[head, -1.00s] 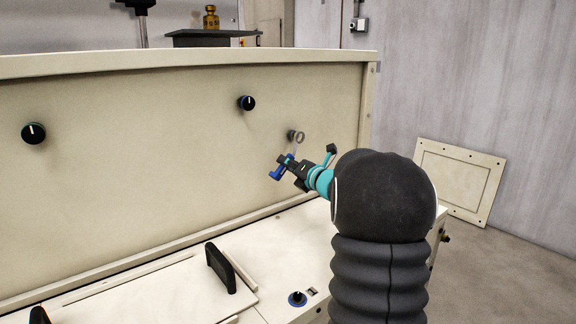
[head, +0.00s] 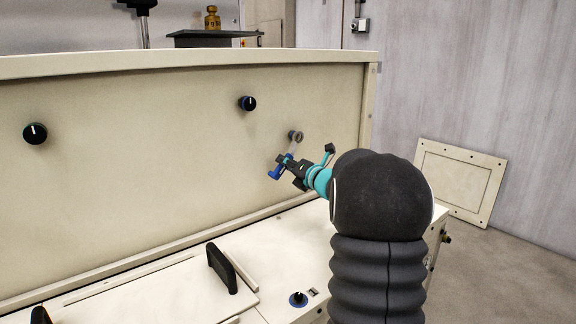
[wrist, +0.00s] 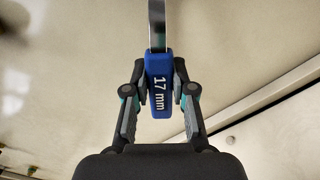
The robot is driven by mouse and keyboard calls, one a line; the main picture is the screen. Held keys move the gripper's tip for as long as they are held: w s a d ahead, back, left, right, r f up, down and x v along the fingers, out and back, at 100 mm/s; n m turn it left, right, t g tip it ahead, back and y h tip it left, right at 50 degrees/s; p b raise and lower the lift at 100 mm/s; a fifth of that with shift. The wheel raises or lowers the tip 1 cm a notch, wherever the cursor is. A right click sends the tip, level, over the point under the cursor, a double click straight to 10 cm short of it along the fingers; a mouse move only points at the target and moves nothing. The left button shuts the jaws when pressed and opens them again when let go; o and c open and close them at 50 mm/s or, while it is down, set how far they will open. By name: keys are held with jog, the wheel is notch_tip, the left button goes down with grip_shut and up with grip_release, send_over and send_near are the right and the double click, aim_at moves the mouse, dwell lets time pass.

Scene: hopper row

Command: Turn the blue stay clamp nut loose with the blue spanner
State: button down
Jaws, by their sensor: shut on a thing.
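My gripper (head: 288,164) is shut on the blue handle of the spanner (head: 276,173) in front of the cream panel. In the wrist view the spanner (wrist: 160,66) reads "17 mm" and sits between both fingers (wrist: 160,95). Its metal shank runs up out of that frame. In the head view the shank rises to a grey round end (head: 296,136) close to the panel. I cannot make out a blue clamp nut there, nor whether the spanner is seated on one.
Two dark knobs (head: 248,103) (head: 35,133) stand out from the panel (head: 150,170) to the left. A cream plate (head: 458,182) leans on the wall at right, beside open floor.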

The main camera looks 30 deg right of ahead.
jog(key=shift+w, duration=0.1)
dwell(0.3)
jog(key=shift+d+f+n+b, duration=0.2)
jog(key=shift+f+n+b, duration=0.1)
jog(key=shift+b, duration=0.25)
jog(key=shift+w+d+f+n+b, duration=0.1)
jog(key=shift+d+f+n+b, duration=0.15)
jog(key=shift+d+n+b, duration=0.6)
jog(key=shift+w+d+f+n+b, duration=0.15)
jog(key=shift+d+f+n+b, duration=0.2)
jog(key=shift+n+b, duration=0.8)
jog(key=shift+w+d+f+n+b, duration=0.15)
jog(key=shift+d+n+b, duration=0.55)
jog(key=shift+b, duration=0.55)
jog(key=shift+w+d+f+n+b, duration=0.1)
jog(key=shift+w+d+n+b, duration=0.05)
jog(key=shift+d+n+b, duration=1.45)
jog(key=shift+a, duration=0.25)
